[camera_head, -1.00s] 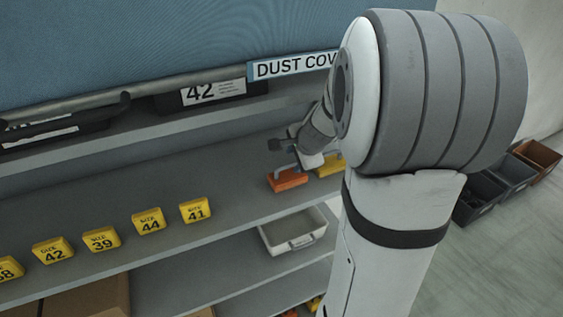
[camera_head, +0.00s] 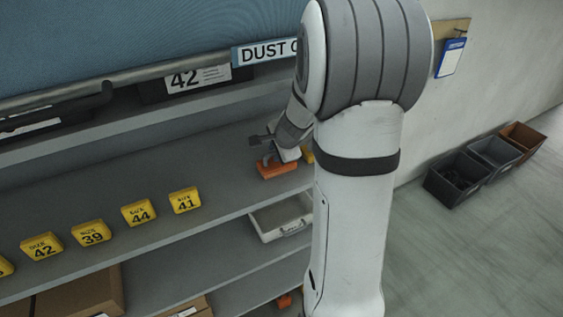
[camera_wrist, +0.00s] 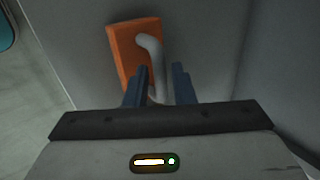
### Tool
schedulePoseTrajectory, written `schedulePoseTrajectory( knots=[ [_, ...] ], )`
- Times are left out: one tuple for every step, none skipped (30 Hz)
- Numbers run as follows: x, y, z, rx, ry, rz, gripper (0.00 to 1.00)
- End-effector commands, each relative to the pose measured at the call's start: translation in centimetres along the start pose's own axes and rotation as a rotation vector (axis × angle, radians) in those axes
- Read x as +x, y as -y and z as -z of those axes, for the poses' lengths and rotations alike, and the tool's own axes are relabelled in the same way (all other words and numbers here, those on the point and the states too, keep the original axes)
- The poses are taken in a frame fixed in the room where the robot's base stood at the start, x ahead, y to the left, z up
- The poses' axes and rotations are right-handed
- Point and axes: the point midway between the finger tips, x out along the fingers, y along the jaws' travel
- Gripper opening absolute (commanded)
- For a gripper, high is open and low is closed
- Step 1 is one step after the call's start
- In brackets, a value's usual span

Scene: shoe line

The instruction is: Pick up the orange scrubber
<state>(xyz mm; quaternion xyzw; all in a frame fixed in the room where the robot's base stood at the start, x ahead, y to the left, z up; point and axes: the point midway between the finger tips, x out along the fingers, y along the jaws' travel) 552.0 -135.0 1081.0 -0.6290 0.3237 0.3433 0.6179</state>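The orange scrubber (camera_head: 277,170) lies on the middle shelf, near its front edge. In the wrist view its orange block (camera_wrist: 124,45) is just beyond my fingertips, and its pale curved handle (camera_wrist: 152,52) runs back between my two fingers. My gripper (camera_wrist: 160,80) is open, with a finger on each side of the handle and narrow gaps showing. In the head view my gripper (camera_head: 272,157) is right at the scrubber, and its fingers are too small to make out clearly.
A yellow item (camera_head: 307,155) sits just right of the scrubber, partly hidden by my arm. Yellow size blocks (camera_head: 184,200) line the shelf to the left. A pale tray (camera_head: 265,222) is on the shelf below. Bins (camera_head: 458,180) stand on the floor at right.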

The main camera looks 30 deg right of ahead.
Motion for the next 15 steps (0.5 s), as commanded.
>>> schedulePoseTrajectory(
  knots=[
    [-0.01,0.0,-0.02,0.0,0.0,0.0,0.18],
    [-0.01,0.0,-0.02,0.0,0.0,0.0,0.16],
    [-0.01,0.0,-0.03,0.0,0.0,0.0,0.13],
    [-0.01,0.0,-0.03,0.0,0.0,0.0,0.1],
    [-0.01,0.0,-0.04,-0.001,0.001,0.0,0.08],
    [-0.01,0.0,-0.04,-0.001,0.001,0.0,0.04],
    [-0.01,0.0,-0.05,-0.001,0.001,0.0,0.02],
    [-0.01,0.0,-0.05,-0.001,0.001,0.0,0.0],
    [-0.01,0.0,-0.05,-0.001,0.001,0.0,0.0],
    [-0.01,0.0,-0.06,-0.001,0.001,0.0,0.0],
    [-0.01,0.0,-0.06,-0.001,0.001,0.0,0.0],
    [-0.01,0.0,-0.06,-0.001,0.001,0.0,0.0],
    [-0.01,0.0,-0.06,-0.001,0.001,0.0,0.0],
    [-0.01,0.01,-0.07,-0.001,0.001,0.0,0.0],
    [-0.01,0.01,-0.07,-0.001,0.001,0.0,0.0]
  ],
)
